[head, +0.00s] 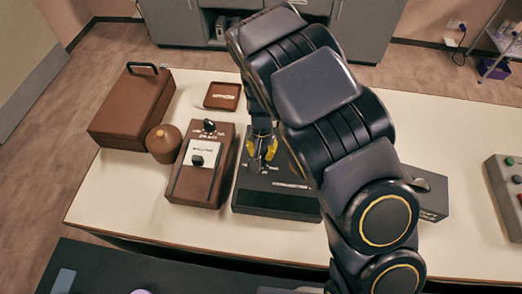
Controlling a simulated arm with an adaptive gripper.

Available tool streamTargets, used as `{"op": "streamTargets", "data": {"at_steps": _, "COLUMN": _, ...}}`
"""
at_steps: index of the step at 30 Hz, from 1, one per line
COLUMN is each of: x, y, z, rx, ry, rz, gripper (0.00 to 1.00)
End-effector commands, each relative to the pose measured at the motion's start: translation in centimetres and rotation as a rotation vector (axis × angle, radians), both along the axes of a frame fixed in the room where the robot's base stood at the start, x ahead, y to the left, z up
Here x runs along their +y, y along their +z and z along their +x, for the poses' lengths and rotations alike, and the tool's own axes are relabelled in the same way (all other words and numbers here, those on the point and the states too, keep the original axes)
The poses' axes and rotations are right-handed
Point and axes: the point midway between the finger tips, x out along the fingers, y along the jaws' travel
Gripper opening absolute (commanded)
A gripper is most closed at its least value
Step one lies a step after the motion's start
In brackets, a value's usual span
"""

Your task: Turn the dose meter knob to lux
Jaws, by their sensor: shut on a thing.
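A dark flat instrument box, which I take to be the dose meter (275,203), lies on the cream table near the middle of the head view. It has white printed marks on its top, too small to read. My gripper (259,163), with yellow finger parts, reaches down to the upper part of this box. Its fingers are closed around a small knob there. The knob is mostly hidden by the fingers, and I cannot tell which mark it points to. My arm covers the box's right side.
A brown box with dark knobs (181,187) stands close left of the dose meter. Left of it are a brown round pot (163,143) and a brown case with handle (128,110). A small brown tray (222,96) lies behind. A grey button box (508,190) stands far right.

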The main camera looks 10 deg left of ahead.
Motion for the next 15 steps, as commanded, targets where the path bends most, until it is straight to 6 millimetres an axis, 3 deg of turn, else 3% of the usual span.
{"op": "streamTargets", "data": {"at_steps": 15, "x": -0.17, "y": -0.15, "z": -0.13, "rx": 0.002, "ry": -0.207, "rz": -0.002, "gripper": 0.00}}
